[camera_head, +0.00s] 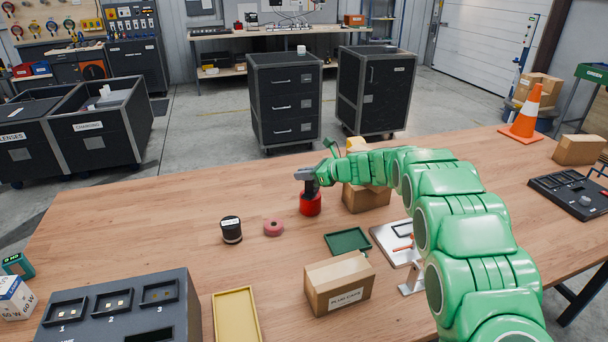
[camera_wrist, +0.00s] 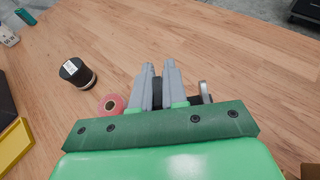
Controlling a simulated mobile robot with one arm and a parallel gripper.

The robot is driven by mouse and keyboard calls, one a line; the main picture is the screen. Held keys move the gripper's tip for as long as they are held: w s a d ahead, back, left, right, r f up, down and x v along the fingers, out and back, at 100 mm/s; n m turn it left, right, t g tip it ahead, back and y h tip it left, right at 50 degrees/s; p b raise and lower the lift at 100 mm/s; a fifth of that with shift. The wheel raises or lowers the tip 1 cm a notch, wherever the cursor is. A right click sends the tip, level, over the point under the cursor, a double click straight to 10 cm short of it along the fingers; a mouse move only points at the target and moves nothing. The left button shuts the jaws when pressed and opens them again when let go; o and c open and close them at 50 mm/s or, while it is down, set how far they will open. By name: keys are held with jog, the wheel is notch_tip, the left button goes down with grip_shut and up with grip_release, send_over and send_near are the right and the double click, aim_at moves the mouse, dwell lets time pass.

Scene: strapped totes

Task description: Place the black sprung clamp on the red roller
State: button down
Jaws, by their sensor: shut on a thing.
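The red roller (camera_head: 310,205) stands on the wooden table near its middle in the head view. My gripper (camera_head: 303,174) is directly above it, with its grey fingers pointing left. The wrist view shows the two fingers (camera_wrist: 159,72) shut on a black thing, the black sprung clamp (camera_wrist: 157,93), mostly hidden by the fingers and gripper body. In the head view a dark part shows between the fingers and the roller's top. I cannot tell whether the clamp touches the roller. The roller is not clearly visible in the wrist view.
A pink ring (camera_head: 273,227) and a black spool (camera_head: 231,230) lie left of the roller. A cardboard box (camera_head: 366,197) stands close on its right. A green tray (camera_head: 347,241), a labelled box (camera_head: 338,283) and a yellow tray (camera_head: 236,316) are nearer.

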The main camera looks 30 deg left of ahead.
jog(key=shift+f, duration=0.1)
jog(key=c, duration=1.2)
grip_release()
jog(key=shift+o, duration=0.2)
jog(key=shift+d+r, duration=0.15)
jog(key=shift+r, duration=0.1)
jog(key=v, duration=1.1)
jog(key=shift+d, duration=0.35)
